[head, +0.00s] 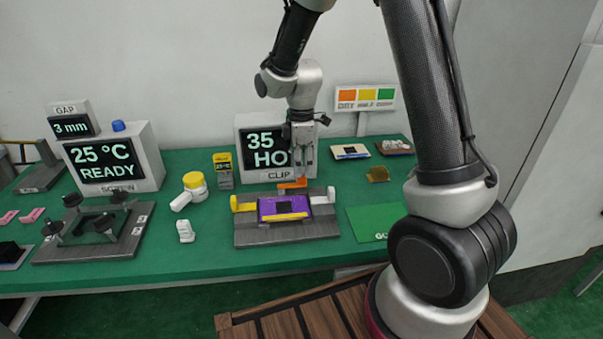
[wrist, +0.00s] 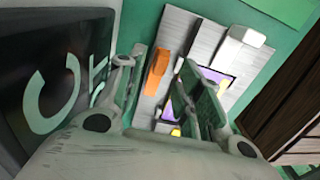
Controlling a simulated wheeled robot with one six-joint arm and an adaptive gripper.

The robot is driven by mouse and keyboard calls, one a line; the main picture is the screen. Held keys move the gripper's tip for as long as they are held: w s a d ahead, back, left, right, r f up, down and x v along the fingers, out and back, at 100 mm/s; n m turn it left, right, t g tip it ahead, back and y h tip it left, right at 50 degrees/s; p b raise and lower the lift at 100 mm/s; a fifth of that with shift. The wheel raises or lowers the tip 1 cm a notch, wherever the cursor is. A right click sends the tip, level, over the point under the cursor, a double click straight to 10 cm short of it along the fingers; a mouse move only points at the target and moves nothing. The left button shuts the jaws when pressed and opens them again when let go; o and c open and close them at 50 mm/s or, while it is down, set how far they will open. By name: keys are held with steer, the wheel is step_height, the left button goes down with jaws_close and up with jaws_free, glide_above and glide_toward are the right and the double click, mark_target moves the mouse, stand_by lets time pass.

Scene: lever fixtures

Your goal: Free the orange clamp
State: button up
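The orange clamp (head: 293,184) sits at the back edge of a grey fixture plate (head: 270,238), behind a purple device (head: 284,207) with a dark square on it. In the wrist view the clamp (wrist: 157,72) appears between my finger lines, closer to the left finger. A yellow clamp (head: 243,204) stands left of the device and a white one (head: 331,195) right of it. My gripper (head: 303,170) points down just above the orange clamp. In the wrist view my gripper (wrist: 168,68) is open, its fingers apart with nothing held. I cannot tell whether they touch the clamp.
A display reading 35 and HO, labelled CLIP (head: 263,145), stands close behind the fixture, partly hidden by my gripper. A green mat (head: 372,222) lies right. The table front is mostly clear.

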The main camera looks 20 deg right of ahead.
mark_target(303, 176)
step_height(303, 176, up, 8)
steer(key=shift+r, duration=0.2)
stand_by(0.4)
steer(key=s+d+r+m+t, duration=0.1)
steer(key=s+d+r+m, duration=0.3)
steer(key=s, duration=0.4)
steer(key=s+d+r+m+t, duration=0.2)
steer(key=s+d+r+m, duration=0.2)
steer(key=s+m, duration=0.2)
steer(key=s+d+r+m+t, duration=0.1)
steer(key=s+d+r+m, duration=0.2)
steer(key=s+m, duration=0.3)
steer(key=s+r, duration=0.1)
steer(key=s, duration=0.4)
steer(key=shift+d+r, duration=0.25)
steer(key=shift+d, duration=0.15)
